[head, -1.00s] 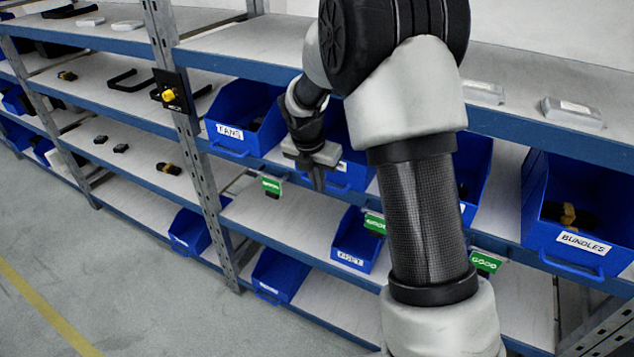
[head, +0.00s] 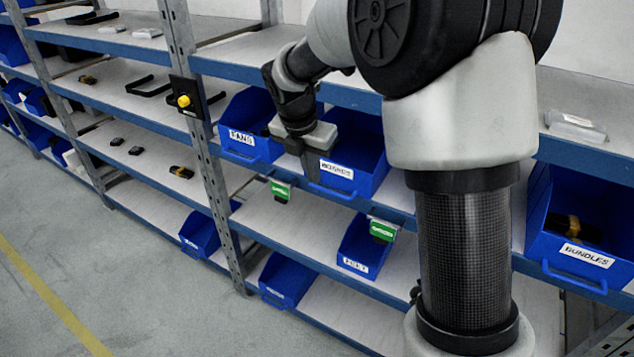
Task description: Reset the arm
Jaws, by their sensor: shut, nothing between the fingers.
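My gripper (head: 309,163) is in the head view, left of my large arm links. Its fingers point down and look closed together, with nothing seen between them. It hangs in front of two blue bins on the middle shelf, one with a label that looks like "FANS" (head: 262,150) and one with a label I cannot read clearly (head: 369,150). I cannot tell whether it touches either bin. My upper arm and forearm cover much of the right half of the view.
A blue bin labelled "BUNDLES" (head: 579,262) holds dark and yellow items at the right. A yellow button box (head: 187,100) sits on the rack post. Lower blue bins (head: 365,245) stand below. The grey floor (head: 150,290) at left is clear.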

